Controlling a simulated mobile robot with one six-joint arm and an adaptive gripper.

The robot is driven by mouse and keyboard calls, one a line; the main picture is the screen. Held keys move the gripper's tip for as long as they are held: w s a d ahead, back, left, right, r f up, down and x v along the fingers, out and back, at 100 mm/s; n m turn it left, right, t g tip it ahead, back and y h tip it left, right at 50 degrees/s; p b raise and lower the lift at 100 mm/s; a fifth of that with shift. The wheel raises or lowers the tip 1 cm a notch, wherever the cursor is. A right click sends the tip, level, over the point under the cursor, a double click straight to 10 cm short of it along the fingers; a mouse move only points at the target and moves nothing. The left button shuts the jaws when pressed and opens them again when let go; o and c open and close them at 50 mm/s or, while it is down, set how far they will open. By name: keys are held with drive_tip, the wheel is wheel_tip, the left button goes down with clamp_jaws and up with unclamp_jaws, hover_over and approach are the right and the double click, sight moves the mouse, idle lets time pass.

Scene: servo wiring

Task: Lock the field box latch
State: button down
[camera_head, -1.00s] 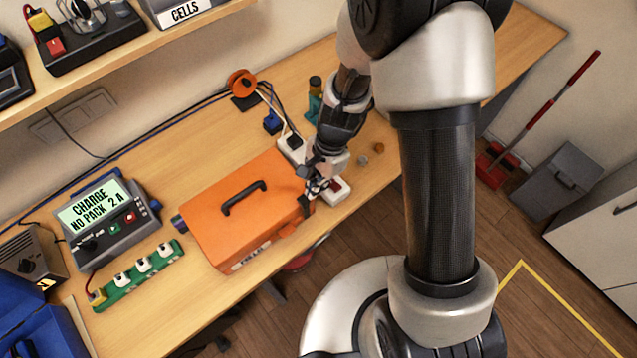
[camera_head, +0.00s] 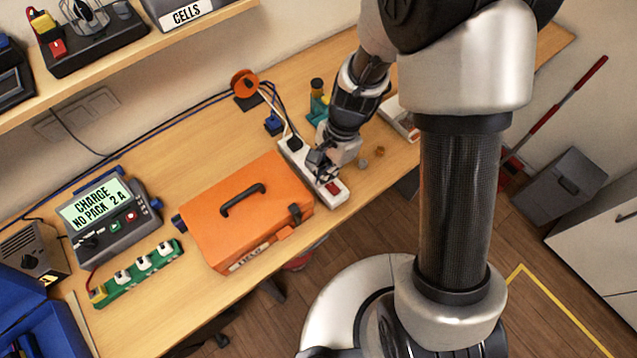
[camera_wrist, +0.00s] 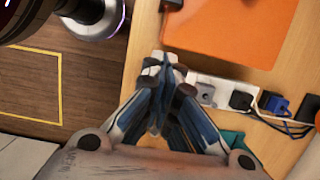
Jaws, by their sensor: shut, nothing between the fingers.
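The orange field box (camera_head: 225,232) lies shut on the workbench, with a black handle on its lid and a label on its front. My gripper (camera_head: 320,168) is shut and empty, just right of the box and above the white power strip, apart from the latch. In the wrist view, the fingers of my gripper (camera_wrist: 163,75) are together, and part of the orange box (camera_wrist: 230,30) shows above them.
The white power strip (camera_head: 331,190) lies along the box's right side, with cables running to an orange reel (camera_head: 243,83). The charger (camera_head: 107,221) and a green strip (camera_head: 137,277) with white plugs are to the left. A shelf overhangs at the upper left. Small round pieces lie right of my gripper.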

drive_tip(key=v, duration=0.5)
drive_tip(key=shift+s+a+r+p, duration=0.15)
drive_tip(key=shift+s+r+p, duration=0.1)
drive_tip(key=shift+r+p, duration=0.15)
drive_tip(key=shift+w, duration=0.1)
drive_tip(key=s+d+r+n+t+b, duration=0.3)
drive_tip(key=s+d+r+n+b, duration=0.15)
drive_tip(key=r+b, duration=0.3)
drive_tip(key=s+d+n+t+h+b, duration=0.1)
drive_tip(key=s+d+n+b, duration=0.1)
drive_tip(key=s, duration=0.3)
drive_tip(key=s+d+r+n+t+h+b, duration=0.1)
drive_tip(key=s+d+n+t+b, duration=0.1)
drive_tip(key=s+n+b, duration=0.1)
drive_tip(key=shift+s+d+r+n, duration=0.3)
drive_tip(key=shift+s+n, duration=0.55)
drive_tip(key=shift+s, duration=0.3)
